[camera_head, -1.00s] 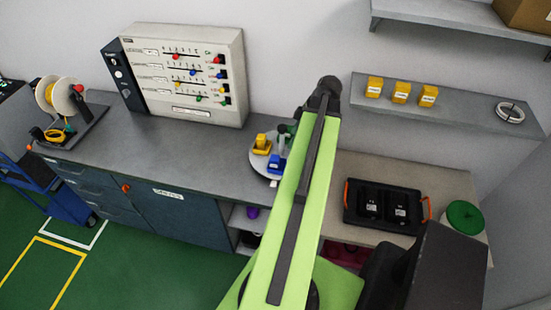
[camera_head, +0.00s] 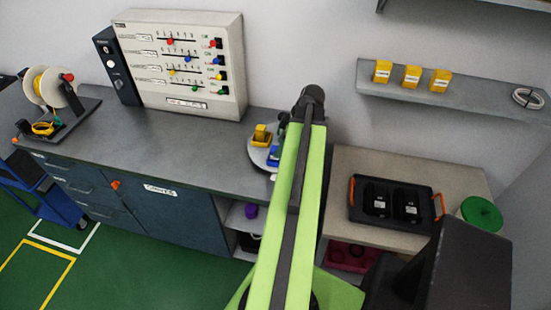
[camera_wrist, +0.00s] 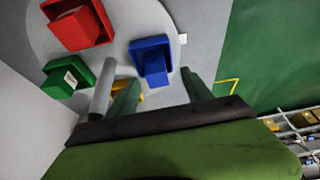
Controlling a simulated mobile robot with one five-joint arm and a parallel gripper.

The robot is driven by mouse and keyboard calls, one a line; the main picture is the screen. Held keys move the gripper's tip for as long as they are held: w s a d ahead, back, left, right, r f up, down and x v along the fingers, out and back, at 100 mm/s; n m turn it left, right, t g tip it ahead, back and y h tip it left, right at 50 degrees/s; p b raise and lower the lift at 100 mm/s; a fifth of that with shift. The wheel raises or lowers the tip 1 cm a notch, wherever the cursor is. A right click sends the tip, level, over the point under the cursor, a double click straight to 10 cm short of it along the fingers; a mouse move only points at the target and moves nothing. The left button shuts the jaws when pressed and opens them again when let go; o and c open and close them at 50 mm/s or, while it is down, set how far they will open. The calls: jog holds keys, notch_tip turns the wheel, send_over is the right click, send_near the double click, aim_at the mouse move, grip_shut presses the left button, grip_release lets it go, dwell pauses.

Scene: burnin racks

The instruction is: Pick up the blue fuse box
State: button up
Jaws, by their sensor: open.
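The blue fuse box (camera_wrist: 152,60) sits on a round grey turntable (camera_wrist: 135,14) in the wrist view. In the head view the blue fuse box (camera_head: 273,157) shows only partly beside my arm. My gripper (camera_wrist: 162,92) is open, with its two fingers apart and empty. The blue fuse box lies just beyond the fingertips, roughly in line with the gap between them. A red box (camera_wrist: 78,25) and a green box (camera_wrist: 68,76) share the turntable. A yellow box (camera_head: 262,135) stands on it too, mostly hidden behind a finger in the wrist view. My arm hides the gripper in the head view.
A grey post (camera_wrist: 103,85) rises from the turntable close to the left finger. A switch panel (camera_head: 185,65) and a cable reel (camera_head: 52,90) stand on the grey bench (camera_head: 170,140). To the right are a black tray (camera_head: 358,212) and a shelf (camera_head: 460,98) with yellow boxes.

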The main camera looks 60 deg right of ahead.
aim_at(275, 149)
jog(key=b+x, duration=0.2)
jog(key=x, duration=0.1)
jog(key=b+x, duration=0.2)
jog(key=shift+w+d, duration=0.25)
jog(key=shift+w, duration=0.1)
jog(key=shift+r, duration=0.2)
grip_shut()
